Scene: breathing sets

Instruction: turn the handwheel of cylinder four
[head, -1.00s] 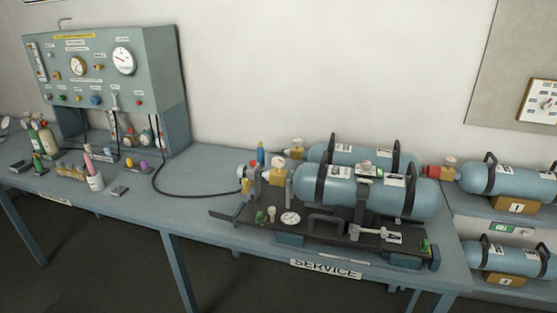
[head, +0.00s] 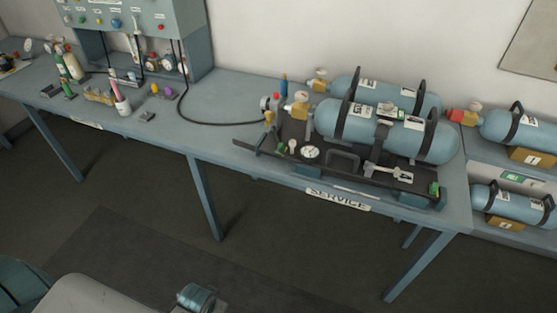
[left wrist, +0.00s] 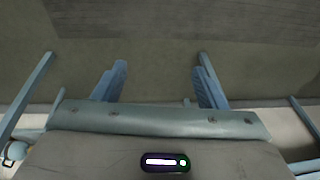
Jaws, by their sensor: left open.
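Two blue cylinders lie on the service bench: a near one (head: 345,120) and a far one (head: 405,92). Their valves carry small pale handwheels, a near one (head: 301,97) and a far one (head: 320,73). On the rack at right lie an upper cylinder (head: 500,127) and a lower cylinder (head: 494,197) with a yellow number block (head: 505,223). Its digit is too small to read surely; I cannot tell which cylinder is four. The lower one's valve is hidden. My left gripper (left wrist: 158,82) is open and empty over the floor. My right gripper is not in view.
The bench (head: 225,105) carries a black stand with a gauge (head: 310,152). A grey test panel (head: 140,20) with a black hose stands at left, with small bottles and tools before it. The floor (head: 290,245) before the bench is clear.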

